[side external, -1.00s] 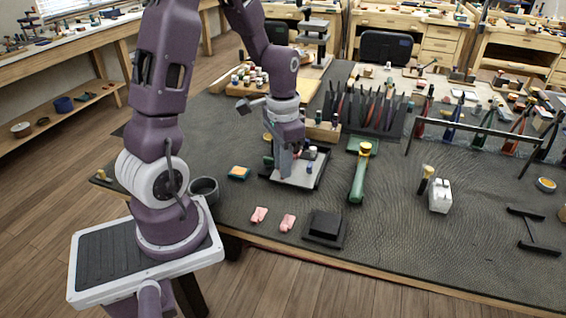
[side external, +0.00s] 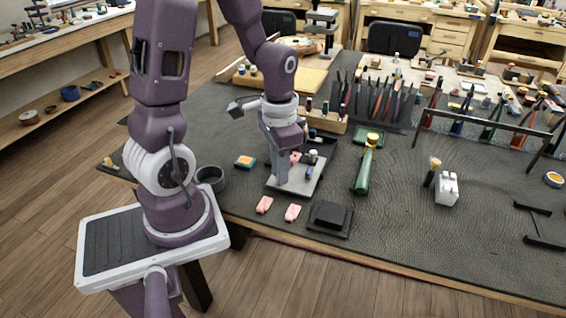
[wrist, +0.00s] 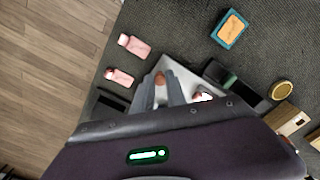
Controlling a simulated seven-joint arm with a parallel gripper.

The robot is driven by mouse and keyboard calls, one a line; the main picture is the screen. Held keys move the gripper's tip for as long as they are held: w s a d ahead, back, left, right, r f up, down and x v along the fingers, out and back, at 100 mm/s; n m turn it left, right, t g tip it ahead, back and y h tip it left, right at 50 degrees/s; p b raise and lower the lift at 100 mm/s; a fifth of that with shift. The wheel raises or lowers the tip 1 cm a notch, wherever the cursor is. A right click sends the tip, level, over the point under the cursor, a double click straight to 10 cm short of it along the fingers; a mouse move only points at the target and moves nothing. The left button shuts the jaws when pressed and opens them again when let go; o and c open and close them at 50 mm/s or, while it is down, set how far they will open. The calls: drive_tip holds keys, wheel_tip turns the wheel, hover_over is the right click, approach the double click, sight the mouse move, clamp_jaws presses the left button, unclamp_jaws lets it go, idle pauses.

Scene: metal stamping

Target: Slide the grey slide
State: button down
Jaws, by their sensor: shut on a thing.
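The grey slide (side external: 302,185) is a flat light-grey plate on the dark bench mat, with a few small items on it. Part of it also shows in the wrist view (wrist: 187,79). My gripper (side external: 282,180) points down at the slide's left side, its fingertips low at the plate. In the wrist view my gripper (wrist: 161,84) has both grey fingers close around a small brownish piece (wrist: 160,78). The exact grip on the slide is partly hidden by the fingers. A dark tray-like base (side external: 322,144) shows behind the slide.
Two pink pieces (side external: 264,204) (side external: 293,212) and a black block (side external: 330,214) lie in front of the slide. A green-handled tool (side external: 364,170) lies right. A plier rack (side external: 378,105) stands behind.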

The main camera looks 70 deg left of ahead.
drive_tip(key=c, duration=1.3)
unclamp_jaws()
drive_tip(key=shift+c, duration=0.2)
wheel_tip(320, 180, up, 7)
drive_tip(key=shift+r, duration=0.1)
drive_tip(key=s+d+r+t, duration=0.5)
drive_tip(key=s+d+r, duration=0.2)
drive_tip(key=d+r, duration=0.2)
drive_tip(key=shift+s+d+r+t, duration=0.3)
drive_tip(key=shift+s+d+r, duration=0.1)
drive_tip(key=shift+r, duration=0.2)
